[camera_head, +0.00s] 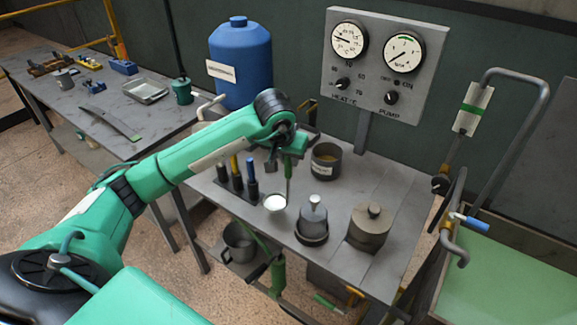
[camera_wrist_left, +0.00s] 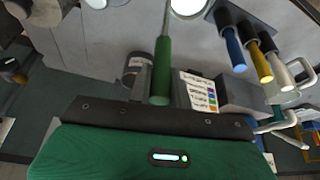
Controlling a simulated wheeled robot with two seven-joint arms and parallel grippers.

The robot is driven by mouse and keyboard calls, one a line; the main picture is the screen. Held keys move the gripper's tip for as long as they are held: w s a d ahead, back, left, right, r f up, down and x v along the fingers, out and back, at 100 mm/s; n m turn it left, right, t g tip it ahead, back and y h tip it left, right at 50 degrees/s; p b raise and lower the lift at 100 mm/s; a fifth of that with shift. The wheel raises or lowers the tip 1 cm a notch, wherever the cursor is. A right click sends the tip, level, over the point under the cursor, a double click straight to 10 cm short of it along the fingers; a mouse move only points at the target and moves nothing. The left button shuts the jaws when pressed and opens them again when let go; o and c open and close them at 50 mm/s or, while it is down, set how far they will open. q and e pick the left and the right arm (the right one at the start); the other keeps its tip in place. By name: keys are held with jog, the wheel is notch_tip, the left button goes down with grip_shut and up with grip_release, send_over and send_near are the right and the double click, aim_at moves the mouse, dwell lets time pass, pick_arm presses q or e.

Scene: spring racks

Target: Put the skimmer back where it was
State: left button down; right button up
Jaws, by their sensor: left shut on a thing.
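The skimmer has a green handle (camera_wrist_left: 162,72), a thin shaft and a round white head (camera_head: 275,202). My left gripper (camera_head: 288,150) is shut on the handle; its fingertips are hard to make out in either view. The skimmer hangs down, its head low over the grey bench, right of the tool rack; whether it touches the bench I cannot tell. The rack (camera_head: 237,190) has black sleeves holding tools with blue (camera_wrist_left: 234,50), yellow (camera_wrist_left: 258,62) and white (camera_wrist_left: 278,70) handles. It stands left of the skimmer in the head view. My right gripper is not in view.
A dark labelled pot (camera_head: 325,165) stands behind the skimmer. Two lidded vessels (camera_head: 312,218) (camera_head: 369,226) stand to its right. A blue tank (camera_head: 240,65) and a gauge panel (camera_head: 375,95) are behind.

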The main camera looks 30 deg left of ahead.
aim_at(289, 170)
pick_arm(q)
jog(key=shift+f+p, duration=0.55)
jog(key=shift+f, duration=1.5)
jog(key=shift+f+b, duration=0.2)
jog(key=shift+b, duration=0.1)
jog(key=c, duration=1.3)
grip_release()
jog(key=shift+r, duration=0.1)
